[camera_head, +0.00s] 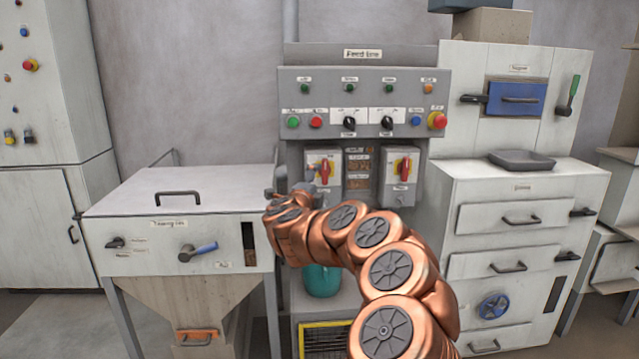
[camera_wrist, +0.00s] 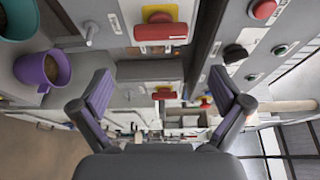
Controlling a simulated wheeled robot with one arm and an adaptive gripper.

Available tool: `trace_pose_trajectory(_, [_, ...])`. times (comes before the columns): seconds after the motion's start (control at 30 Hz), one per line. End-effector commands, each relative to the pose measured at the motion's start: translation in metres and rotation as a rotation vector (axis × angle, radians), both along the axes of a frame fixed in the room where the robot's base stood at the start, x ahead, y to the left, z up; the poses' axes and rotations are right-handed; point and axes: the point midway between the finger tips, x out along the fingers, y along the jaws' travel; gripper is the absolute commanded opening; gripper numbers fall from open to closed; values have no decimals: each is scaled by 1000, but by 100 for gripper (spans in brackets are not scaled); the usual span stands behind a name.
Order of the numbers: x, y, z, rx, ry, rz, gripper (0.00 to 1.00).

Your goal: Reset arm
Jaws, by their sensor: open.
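My copper-coloured arm reaches from the lower right up and left in the head view. My gripper (camera_head: 298,183) is small there, at the arm's far end in front of the feed line panel (camera_head: 364,83), near the left red-and-yellow rotary switch (camera_head: 323,168). In the wrist view my gripper (camera_wrist: 162,90) has its two purple-padded fingers wide apart, with nothing between them. A red-handled switch on a yellow plate (camera_wrist: 160,22) lies beyond the fingers in that view. I cannot tell from the head view whether the gripper touches the panel.
A hopper cabinet (camera_head: 180,205) with a blue handle stands left. A drawer cabinet (camera_head: 512,215) with a grey tray (camera_head: 522,160) stands right. A second rotary switch (camera_head: 404,168) is right of my gripper. A teal container (camera_head: 322,281) sits below my arm. A purple cup (camera_wrist: 45,70) holds pellets.

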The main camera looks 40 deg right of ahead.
Motion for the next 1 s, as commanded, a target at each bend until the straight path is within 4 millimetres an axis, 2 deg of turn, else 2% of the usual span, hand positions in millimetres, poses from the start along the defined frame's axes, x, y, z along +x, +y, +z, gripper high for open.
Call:
trace_pose_trajectory(0.8, [-3, 7, 2, -2, -1, 6, 100])
trace_pose_trajectory(0.87, [2, 14, 6, -6, 2, 31, 100])
trace_pose_trajectory(0.93, [12, 30, 13, -17, 8, 89, 100])
trace_pose_trajectory(1.0, [27, 55, 25, -34, 21, 180, 100])
